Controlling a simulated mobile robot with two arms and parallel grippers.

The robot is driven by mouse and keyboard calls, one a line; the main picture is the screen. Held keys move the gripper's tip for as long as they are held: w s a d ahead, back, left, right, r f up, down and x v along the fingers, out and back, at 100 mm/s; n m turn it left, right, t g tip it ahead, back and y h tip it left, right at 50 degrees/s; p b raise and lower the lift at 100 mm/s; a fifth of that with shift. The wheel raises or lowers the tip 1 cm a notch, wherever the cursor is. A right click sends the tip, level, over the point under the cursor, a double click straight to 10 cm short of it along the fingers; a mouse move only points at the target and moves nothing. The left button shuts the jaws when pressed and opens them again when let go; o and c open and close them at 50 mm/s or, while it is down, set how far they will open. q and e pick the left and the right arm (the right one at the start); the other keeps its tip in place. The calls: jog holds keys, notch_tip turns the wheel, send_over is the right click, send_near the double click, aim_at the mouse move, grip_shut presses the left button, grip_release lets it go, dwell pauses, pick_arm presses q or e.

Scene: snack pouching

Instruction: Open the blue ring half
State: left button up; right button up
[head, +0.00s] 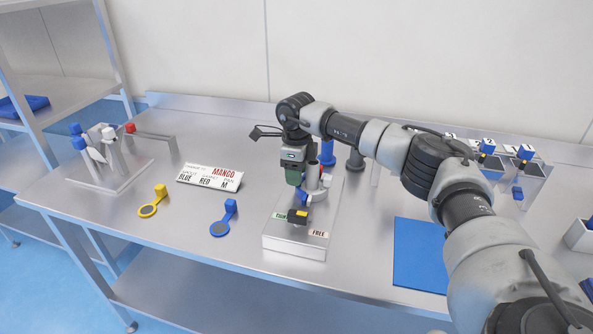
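A pale metal fixture box (295,239) stands at the table's middle front, with a green label at its left and a "FREE" label at its right. On it a blue curved part (304,196), which looks like the blue ring half, sits beside a grey upright tube with a red part (313,176). A black-and-yellow block (298,216) is in front of it. My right gripper (294,178) points down over the fixture, close to the blue part. Its fingertips are small and partly hidden, so contact and opening are unclear. My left gripper is out of view.
A sign reading MANGO, BLUE, RED, M (210,177) stands left. A yellow-handled disc (152,203) and a blue-handled disc (224,220) lie on the table. A rack of capped pouches (108,172) is far left. A blue mat (419,253) lies right.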

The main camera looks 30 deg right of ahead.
grip_shut()
jog(key=m, duration=0.1)
jog(key=w+m+p, duration=0.1)
jog(key=m, duration=0.1)
jog(key=shift+w+a+r, duration=0.1)
jog(key=shift+w+a, duration=0.15)
jog(key=w+m, duration=0.1)
jog(key=m, duration=0.1)
jog(key=w+m+p, duration=0.1)
jog(key=m, duration=0.1)
jog(key=shift+w+d+m, duration=0.1)
jog(key=shift+m, duration=0.3)
jog(key=shift+w+d+m, duration=0.3)
jog(key=shift+w+m, duration=0.15)
jog(key=shift+m, duration=0.6)
jog(key=shift+w+d+m, duration=0.25)
jog(key=shift+w+m, duration=0.15)
jog(key=shift+m, duration=0.7)
jog(key=shift+w+d+m, duration=0.3)
jog(key=shift+w+m, duration=0.15)
jog(key=shift+m, duration=0.6)
